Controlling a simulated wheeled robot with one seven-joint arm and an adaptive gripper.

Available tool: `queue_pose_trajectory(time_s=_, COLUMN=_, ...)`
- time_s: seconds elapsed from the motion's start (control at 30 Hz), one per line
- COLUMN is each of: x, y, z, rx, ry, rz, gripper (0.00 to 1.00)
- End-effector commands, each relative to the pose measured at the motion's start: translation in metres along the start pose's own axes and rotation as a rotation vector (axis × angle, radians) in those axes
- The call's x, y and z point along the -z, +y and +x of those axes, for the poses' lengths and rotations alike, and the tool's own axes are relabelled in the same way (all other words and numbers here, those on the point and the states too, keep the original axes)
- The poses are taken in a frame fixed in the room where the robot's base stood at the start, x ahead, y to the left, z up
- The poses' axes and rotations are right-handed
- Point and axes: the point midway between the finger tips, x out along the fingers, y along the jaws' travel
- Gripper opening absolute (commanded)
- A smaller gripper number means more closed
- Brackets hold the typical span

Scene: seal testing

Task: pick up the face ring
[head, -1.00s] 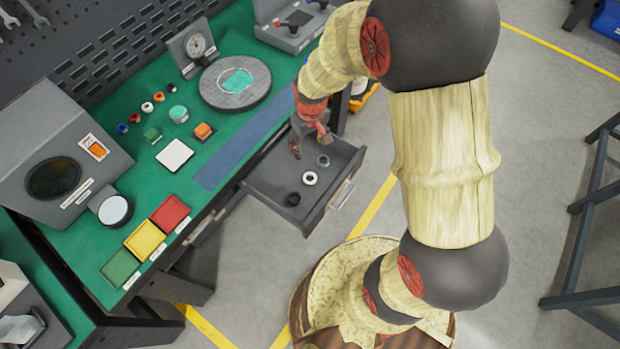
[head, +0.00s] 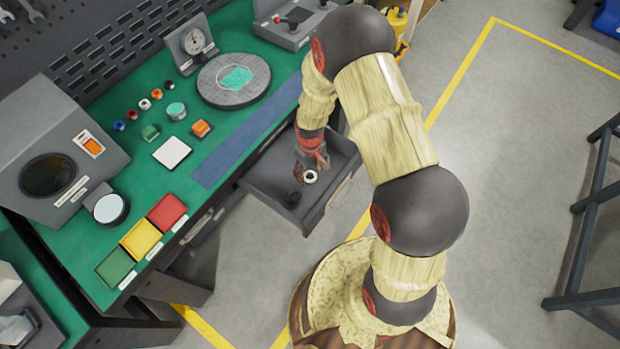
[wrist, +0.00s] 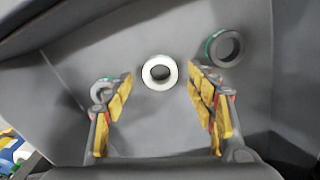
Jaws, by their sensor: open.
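A white-faced ring (head: 310,177) with a dark centre lies flat in the open drawer; I take it to be the face ring. In the wrist view this white ring (wrist: 146,74) lies on the drawer floor between and a little beyond my fingertips, not visibly touched. My gripper (wrist: 161,84) is open and empty, a yellow-padded finger on either side. In the head view my gripper (head: 308,168) hangs over the drawer, beside the white ring.
The grey drawer (head: 262,187) has raised walls. A dark ring with a green edge (wrist: 238,48) lies beyond my right finger. A grey ring (wrist: 97,90) is partly hidden by my left finger. The green bench (head: 225,135) borders the drawer on the left.

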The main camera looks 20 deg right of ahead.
Motion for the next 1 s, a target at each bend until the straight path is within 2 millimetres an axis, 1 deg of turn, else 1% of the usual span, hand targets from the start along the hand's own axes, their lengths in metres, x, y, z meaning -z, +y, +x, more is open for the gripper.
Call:
queue_pose_trajectory(time_s=0.03, x=-0.0005, y=-0.0003, z=0.012, rx=0.001, ry=-0.001, rz=0.0, gripper=0.56)
queue_pose_trajectory(time_s=0.1, x=0.0001, y=-0.0003, z=0.019, rx=0.0, ry=0.001, rz=0.0, gripper=0.56)
queue_pose_trajectory(time_s=0.2, x=0.0005, y=-0.0003, z=0.022, rx=0.0, ry=0.003, rz=0.0, gripper=0.56)
queue_pose_trajectory(time_s=0.37, x=0.0005, y=-0.0003, z=0.0208, rx=0.0, ry=0.003, rz=0.0, gripper=0.56)
queue_pose_trajectory(time_s=1.0, x=0.0004, y=-0.0003, z=0.0207, rx=0.0, ry=0.003, rz=0.0, gripper=0.2)
